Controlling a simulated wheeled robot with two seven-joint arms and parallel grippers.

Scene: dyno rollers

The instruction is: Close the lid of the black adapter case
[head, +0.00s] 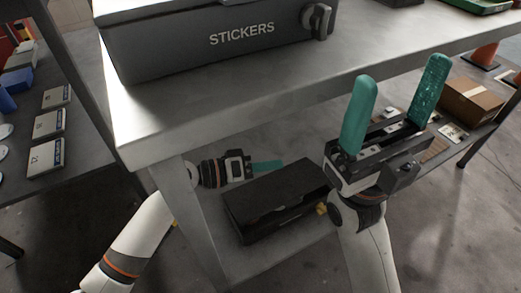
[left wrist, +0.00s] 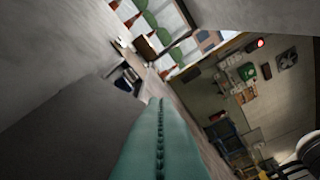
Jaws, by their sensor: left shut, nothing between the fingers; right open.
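A black case (head: 262,207) sits on the lower shelf under the table, taken to be the adapter case. Its top looks dark and uneven; I cannot tell how far its lid is open. My left gripper (head: 281,164) reaches under the tabletop, at the far side of the case. Its teal fingers are shut with nothing between them, and they fill the lower middle of the left wrist view (left wrist: 158,108). I cannot tell whether they touch the case. My right gripper (head: 402,82) is open and empty, raised in front of the table's edge, right of the case.
The table (head: 200,128) overhangs the case, with a table leg (head: 200,215) to its left. A grey STICKERS box (head: 170,45) stands on the table. A cardboard box (head: 470,98) sits at the right. A side table with cards (head: 47,124) is at the left.

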